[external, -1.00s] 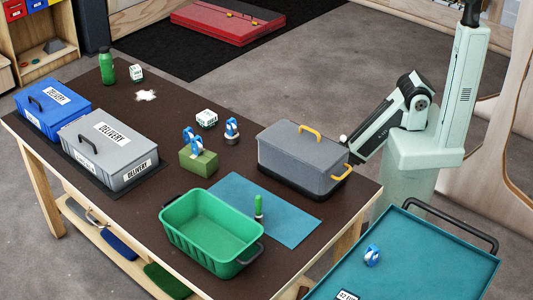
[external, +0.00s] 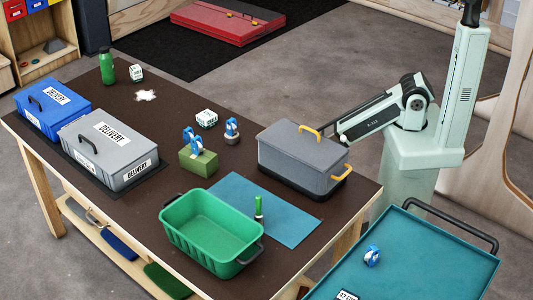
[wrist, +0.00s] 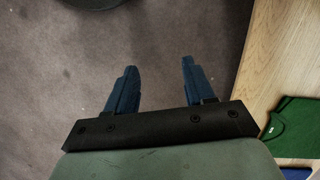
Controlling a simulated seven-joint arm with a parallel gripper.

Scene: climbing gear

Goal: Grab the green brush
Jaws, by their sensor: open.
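The green brush (external: 259,208) stands upright on the blue mat (external: 285,222) on the table, just right of the green bin, in the external view. In the wrist view my gripper (wrist: 157,80) is open and empty, with two blue fingers apart over bare grey floor. The brush does not show in the wrist view. In the external view my arm reaches left from its column, behind the grey case with yellow handles, and my gripper is hidden there.
The grey case (external: 290,160) stands at the table's right end, between my arm and the brush. The green bin (external: 205,235) is left of the brush. A teal cart (external: 420,262) stands at the front right. Folded green cloth (wrist: 295,122) lies on a wooden shelf.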

